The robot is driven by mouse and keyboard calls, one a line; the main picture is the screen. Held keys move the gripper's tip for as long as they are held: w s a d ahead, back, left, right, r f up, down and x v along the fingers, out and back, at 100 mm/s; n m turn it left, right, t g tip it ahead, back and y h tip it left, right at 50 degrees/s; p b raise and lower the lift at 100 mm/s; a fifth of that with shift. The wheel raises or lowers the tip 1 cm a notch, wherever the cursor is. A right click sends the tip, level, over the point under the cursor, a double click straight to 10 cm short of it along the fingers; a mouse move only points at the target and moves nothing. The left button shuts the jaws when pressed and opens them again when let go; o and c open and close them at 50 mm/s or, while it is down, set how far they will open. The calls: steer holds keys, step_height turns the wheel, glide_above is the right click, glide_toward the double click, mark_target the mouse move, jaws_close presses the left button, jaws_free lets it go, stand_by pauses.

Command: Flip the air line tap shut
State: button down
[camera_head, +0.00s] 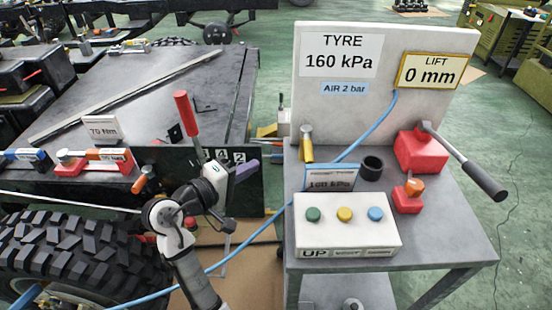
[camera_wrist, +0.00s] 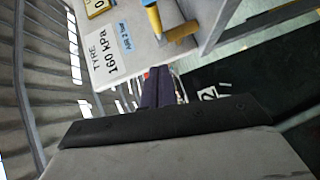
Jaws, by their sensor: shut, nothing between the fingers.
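The air line tap (camera_head: 306,143) appears to be the small yellow-handled fitting at the back left of the grey cart, below the "AIR 2 bar" label (camera_head: 344,88). In the wrist view, the tap (camera_wrist: 154,20) shows a yellow lever and a brass-coloured body beside the white panel. My gripper (camera_head: 246,169) is left of the cart, lower in the picture than the tap and apart from it. Its purple fingers also show in the wrist view (camera_wrist: 157,88), together and empty. The tap's exact lever angle is hard to tell.
A red-handled lever (camera_head: 187,115) stands left of my gripper.

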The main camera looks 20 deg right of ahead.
mark_target(306, 157)
steer(key=s+d+p+x, duration=0.1)
steer(key=s+p+x, duration=0.1)
steer(key=x, duration=1)
steer(key=shift+d+f+p, duration=0.25)
steer(key=shift+d+p, duration=0.05)
steer(key=shift+p, duration=0.4)
steer(key=shift+s, duration=0.15)
steer(key=shift+s+d+r+p, duration=0.1)
steer(key=shift+s+d+p, duration=0.3)
steer(key=shift+d, duration=0.25)
steer(key=shift+s+d+p, duration=0.3)
steer(key=shift+s+d, duration=0.1)
steer(key=shift+d, duration=0.25)
steer(key=shift+w, duration=0.1)
